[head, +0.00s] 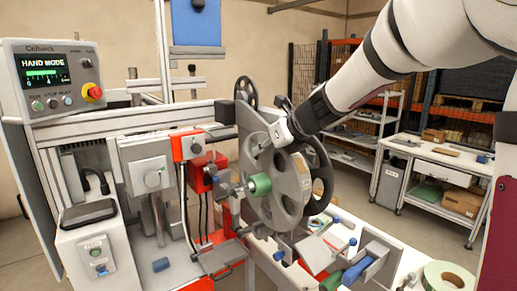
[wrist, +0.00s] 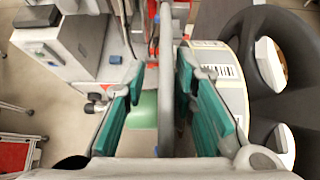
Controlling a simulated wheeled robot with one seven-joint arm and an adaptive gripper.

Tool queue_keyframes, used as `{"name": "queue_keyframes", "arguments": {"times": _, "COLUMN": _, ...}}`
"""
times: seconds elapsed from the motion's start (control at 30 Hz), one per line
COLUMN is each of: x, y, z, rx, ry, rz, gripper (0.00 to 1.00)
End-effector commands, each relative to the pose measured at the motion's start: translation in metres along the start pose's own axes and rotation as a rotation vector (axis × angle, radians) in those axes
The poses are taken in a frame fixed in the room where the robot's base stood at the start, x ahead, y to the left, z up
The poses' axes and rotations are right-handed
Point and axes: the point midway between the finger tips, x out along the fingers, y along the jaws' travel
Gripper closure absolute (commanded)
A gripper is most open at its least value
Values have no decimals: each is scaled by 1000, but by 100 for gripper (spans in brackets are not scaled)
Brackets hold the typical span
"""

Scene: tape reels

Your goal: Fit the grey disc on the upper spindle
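The grey disc (head: 283,207), with large round holes, stands upright at the machine's front. A green hub (head: 260,184) shows in front of its face. My gripper (head: 284,133) points down at the disc's upper edge. In the wrist view my gripper (wrist: 162,90) has its teal pads apart, with the thin grey edge of the disc (wrist: 166,60) between them. A gap shows on the left of that edge; the right pad is close to it. The green hub also shows in the wrist view (wrist: 142,108). I cannot clearly make out the upper spindle; my gripper and the plate crowd that area.
A dark reel (head: 323,172) stands behind the disc, close on its right; it fills the right of the wrist view (wrist: 260,50). A smaller dark reel (head: 246,90) is above. Red blocks (head: 203,172) sit left of the disc. A cluttered bench (head: 400,262) lies below right.

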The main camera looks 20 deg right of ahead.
Motion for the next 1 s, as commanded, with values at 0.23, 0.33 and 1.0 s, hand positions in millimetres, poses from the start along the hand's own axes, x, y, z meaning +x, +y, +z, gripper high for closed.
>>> {"name": "queue_keyframes", "arguments": {"times": 0.23, "x": 0, "y": -5, "z": -3, "rx": 4, "ry": 5, "rz": -9, "gripper": 69}}
{"name": "queue_keyframes", "arguments": {"times": 0.33, "x": -5, "y": -5, "z": -3, "rx": 5, "ry": 3, "rz": -10, "gripper": 69}}
{"name": "queue_keyframes", "arguments": {"times": 1.0, "x": -114, "y": 0, "z": 0, "rx": 1, "ry": -1, "rz": -4, "gripper": 69}}
